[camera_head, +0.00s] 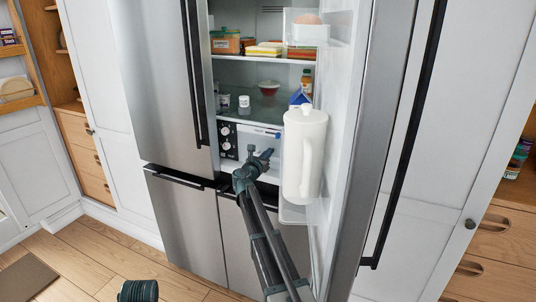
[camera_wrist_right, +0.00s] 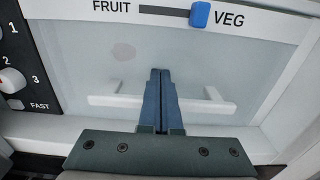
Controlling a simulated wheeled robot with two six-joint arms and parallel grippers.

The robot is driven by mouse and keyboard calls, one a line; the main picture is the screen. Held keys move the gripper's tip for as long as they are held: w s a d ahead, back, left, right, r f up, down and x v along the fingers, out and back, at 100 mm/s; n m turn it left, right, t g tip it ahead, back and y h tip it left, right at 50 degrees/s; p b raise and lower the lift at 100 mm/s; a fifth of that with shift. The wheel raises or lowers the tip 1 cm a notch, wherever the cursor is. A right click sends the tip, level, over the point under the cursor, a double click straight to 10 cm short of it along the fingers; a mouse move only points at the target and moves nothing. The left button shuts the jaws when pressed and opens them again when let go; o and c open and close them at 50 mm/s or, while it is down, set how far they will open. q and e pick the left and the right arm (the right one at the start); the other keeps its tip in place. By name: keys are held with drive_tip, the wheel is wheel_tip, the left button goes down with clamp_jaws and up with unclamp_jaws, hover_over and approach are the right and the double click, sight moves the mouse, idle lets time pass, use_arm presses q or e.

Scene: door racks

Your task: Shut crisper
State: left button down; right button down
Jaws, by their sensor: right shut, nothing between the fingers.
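The crisper (camera_wrist_right: 205,65) has a pale frosted front with a FRUIT–VEG strip and a blue slider (camera_wrist_right: 200,14) along its top; a white bar handle (camera_wrist_right: 108,100) crosses it lower down. In the head view the crisper (camera_head: 257,140) is low in the open fridge, partly hidden by my right arm. My right gripper (camera_head: 268,155) is at its front. In the wrist view the gripper (camera_wrist_right: 160,72) is shut and empty, its fingers over the panel, covering the handle's middle. I cannot tell whether they touch, or how far out the crisper is. My left gripper is not in view.
The open right fridge door (camera_head: 345,130) holds a white pitcher (camera_head: 305,155) close beside my right arm. A control panel (camera_head: 228,140) with knobs is left of the crisper. Shelves above hold food containers. The left fridge door (camera_head: 165,75) is closed.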

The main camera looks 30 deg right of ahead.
drive_tip(key=shift+w+d+r, duration=0.15)
drive_tip(key=shift+w+d, duration=0.1)
drive_tip(key=shift+d, duration=0.05)
drive_tip(key=shift+s+a, duration=0.2)
drive_tip(key=shift+s, duration=0.05)
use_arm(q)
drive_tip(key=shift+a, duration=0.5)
use_arm(e)
drive_tip(key=v, duration=1.4)
drive_tip(key=shift+a, duration=0.1)
